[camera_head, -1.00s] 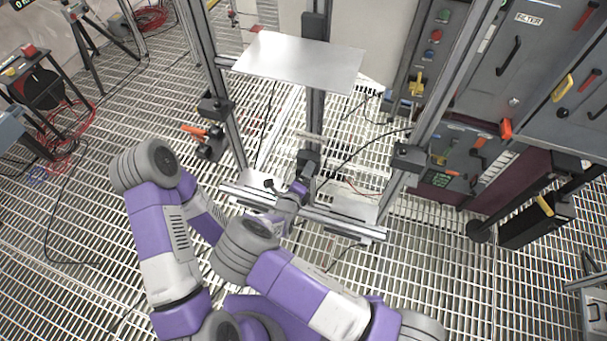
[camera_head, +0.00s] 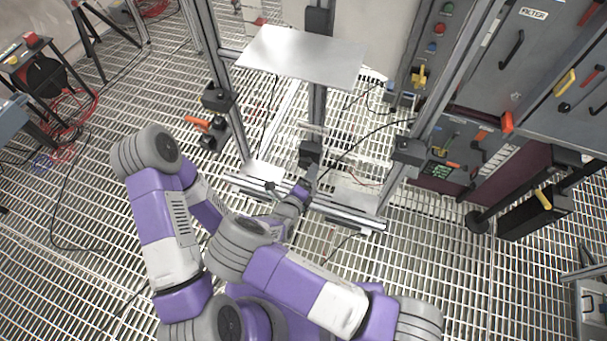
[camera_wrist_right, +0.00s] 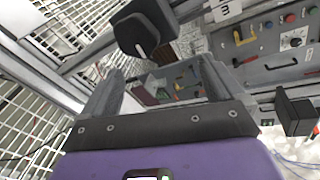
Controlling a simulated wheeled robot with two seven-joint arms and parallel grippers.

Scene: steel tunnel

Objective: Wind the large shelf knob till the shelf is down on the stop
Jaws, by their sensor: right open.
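The shelf (camera_head: 300,58) is a flat silver plate held high in a metal frame, about level. A black block (camera_head: 310,152) sits low on the middle post. My right gripper (camera_head: 304,186) is just below this block in the head view, small and partly hidden by my own arm. The right wrist view shows its two grey fingers (camera_wrist_right: 160,82) spread apart with nothing between them. A black rounded part, apparently the knob (camera_wrist_right: 143,32), is just beyond the fingertips; contact cannot be told. My left gripper is hidden behind my arms. I cannot make out the stop.
Black blocks sit on the left post (camera_head: 217,97) and right post (camera_head: 408,150). An orange handle (camera_head: 197,123) juts out at the left post. Grey cabinets (camera_head: 490,80) stand at the right. Cables run through the frame.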

